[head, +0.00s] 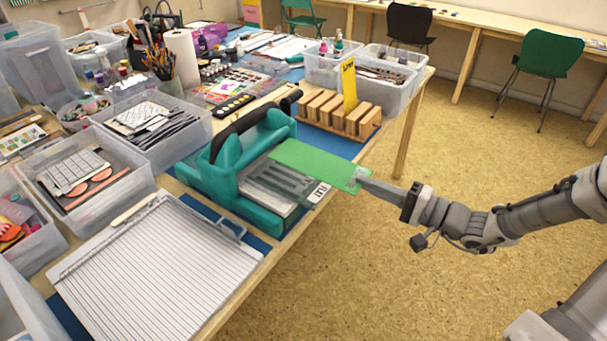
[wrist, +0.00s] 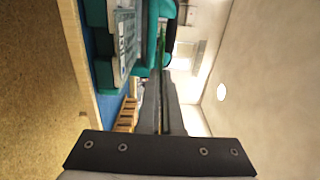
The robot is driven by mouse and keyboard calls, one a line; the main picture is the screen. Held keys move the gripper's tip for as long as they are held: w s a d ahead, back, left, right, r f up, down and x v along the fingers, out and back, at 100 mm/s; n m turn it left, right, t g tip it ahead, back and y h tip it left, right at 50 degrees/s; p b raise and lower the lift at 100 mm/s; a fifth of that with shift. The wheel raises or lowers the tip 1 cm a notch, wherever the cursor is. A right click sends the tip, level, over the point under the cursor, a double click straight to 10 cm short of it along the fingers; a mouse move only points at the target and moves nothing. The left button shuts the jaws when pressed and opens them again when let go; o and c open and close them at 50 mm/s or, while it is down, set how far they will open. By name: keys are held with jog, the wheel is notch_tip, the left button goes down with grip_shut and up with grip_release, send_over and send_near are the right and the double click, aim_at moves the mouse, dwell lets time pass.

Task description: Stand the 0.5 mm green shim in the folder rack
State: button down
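The green shim (head: 312,164) is a thin flat rectangular sheet, held roughly level above the right end of the teal press. My gripper (head: 360,178) is shut on its right end, over the table's right edge. In the wrist view my two fingers (wrist: 163,100) are close together, and the shim shows nearly edge-on as a thin green strip beyond them. The folder rack (head: 338,115) is a row of wooden blocks with slots behind the shim; it also shows in the wrist view (wrist: 127,115). A yellow labelled sheet (head: 349,84) stands upright in it.
The teal press (head: 215,172) with a black handle stands left of the shim. A grey labelled plate (head: 285,183) lies beneath the shim. Clear bins (head: 385,75) stand behind the rack. A ruled board (head: 150,270) lies at the front.

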jog(key=r+p+v, duration=0.2)
jog(key=p+v, duration=0.2)
jog(key=v, duration=1.2)
jog(key=shift+d+r, duration=0.2)
jog(key=shift+r, duration=0.05)
jog(key=shift+s, duration=0.1)
